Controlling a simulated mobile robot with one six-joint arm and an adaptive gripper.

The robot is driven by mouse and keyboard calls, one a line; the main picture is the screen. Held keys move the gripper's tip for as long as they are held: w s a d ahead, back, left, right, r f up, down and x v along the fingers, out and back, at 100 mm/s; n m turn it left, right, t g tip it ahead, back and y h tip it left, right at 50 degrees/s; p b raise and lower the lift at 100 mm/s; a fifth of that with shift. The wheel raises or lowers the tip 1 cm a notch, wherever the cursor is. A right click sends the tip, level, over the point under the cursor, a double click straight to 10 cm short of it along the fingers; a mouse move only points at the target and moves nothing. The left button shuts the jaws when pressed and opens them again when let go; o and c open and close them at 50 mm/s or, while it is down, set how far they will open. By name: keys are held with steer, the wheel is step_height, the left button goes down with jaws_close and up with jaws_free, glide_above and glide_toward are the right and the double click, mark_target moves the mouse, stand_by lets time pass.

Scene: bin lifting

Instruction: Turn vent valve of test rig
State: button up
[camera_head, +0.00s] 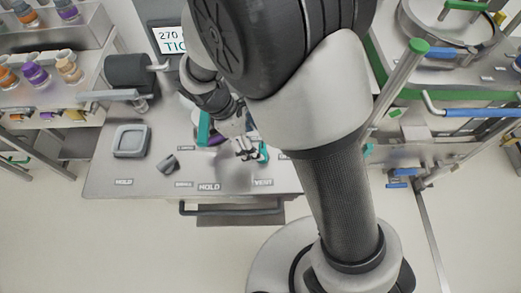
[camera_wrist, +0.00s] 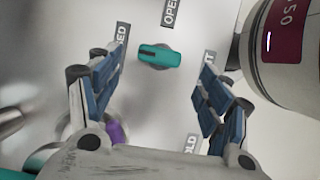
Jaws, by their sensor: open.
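A teal valve handle (camera_wrist: 160,56) shows in the wrist view on the pale panel, lying roughly across the picture. My gripper (camera_wrist: 160,72) is open, with one finger on each side of the handle, and holds nothing. I cannot tell how high the fingertips are above the panel. In the head view my gripper (camera_head: 246,148) is over the bench beside a teal part (camera_head: 263,153), above the VENT label (camera_head: 263,182). My arm hides much of the rig.
A grey cylinder with a dark red band (camera_wrist: 285,33) stands close to the right finger. A partly hidden purple part (camera_wrist: 115,132) is below the left finger. On the bench are a square grey tray (camera_head: 131,140) and a small dark knob (camera_head: 168,163). A bar handle (camera_head: 231,208) runs along the front.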

mark_target(262, 151)
steer(key=b+x, duration=0.1)
steer(key=x, duration=0.5)
steer(key=shift+b, duration=0.4)
steer(key=shift+c, duration=0.2)
steer(key=c, duration=1)
